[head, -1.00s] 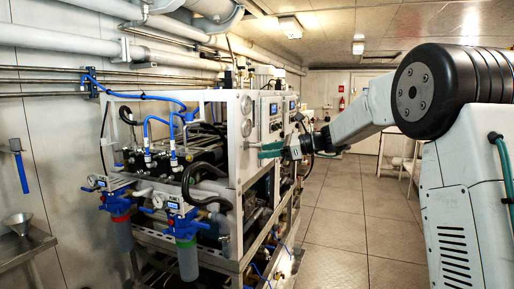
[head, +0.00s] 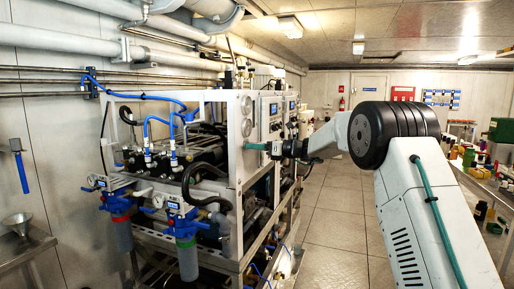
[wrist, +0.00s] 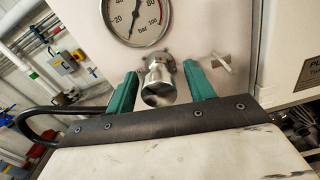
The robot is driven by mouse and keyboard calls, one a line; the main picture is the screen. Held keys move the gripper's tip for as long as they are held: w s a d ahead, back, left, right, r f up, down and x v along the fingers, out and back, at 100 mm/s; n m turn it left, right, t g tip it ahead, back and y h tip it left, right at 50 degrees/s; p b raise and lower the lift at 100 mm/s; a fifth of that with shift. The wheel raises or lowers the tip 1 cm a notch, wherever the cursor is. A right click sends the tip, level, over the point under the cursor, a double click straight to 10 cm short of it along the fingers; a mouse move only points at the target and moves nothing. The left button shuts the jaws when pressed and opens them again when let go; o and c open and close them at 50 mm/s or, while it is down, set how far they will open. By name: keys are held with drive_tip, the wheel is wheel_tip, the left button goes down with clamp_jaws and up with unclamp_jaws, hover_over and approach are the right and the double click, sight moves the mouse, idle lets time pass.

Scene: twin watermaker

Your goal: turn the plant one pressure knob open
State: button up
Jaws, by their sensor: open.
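A round, shiny metal knob (wrist: 158,84) sticks out of the steel panel in the wrist view, just below a round pressure gauge (wrist: 138,14). My gripper (wrist: 161,80) is open, with one green finger on each side of the knob and small gaps visible between fingers and knob. In the head view my gripper (head: 257,146) is at the front panel of the white-framed watermaker plant (head: 237,172). There the knob cannot be made out behind the fingers.
A small T-shaped metal handle (wrist: 223,62) sits on the panel right of the knob. Filter housings (head: 187,255) hang at the plant's near end. A bench (head: 490,190) with many items is at the right. The floor aisle (head: 335,220) is clear.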

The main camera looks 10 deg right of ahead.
drive_tip(key=c, duration=1)
drive_tip(key=shift+a, duration=0.1)
drive_tip(key=shift+n, duration=0.3)
drive_tip(key=n, duration=0.7)
drive_tip(key=shift+n, duration=0.3)
drive_tip(key=n, duration=0.3)
drive_tip(key=shift+n, duration=0.3)
drive_tip(key=n, duration=0.3)
drive_tip(key=shift+w+n, duration=0.1)
drive_tip(key=shift+n, duration=0.2)
drive_tip(key=n, duration=0.6)
drive_tip(key=shift+o, duration=0.2)
drive_tip(key=shift+n, duration=0.4)
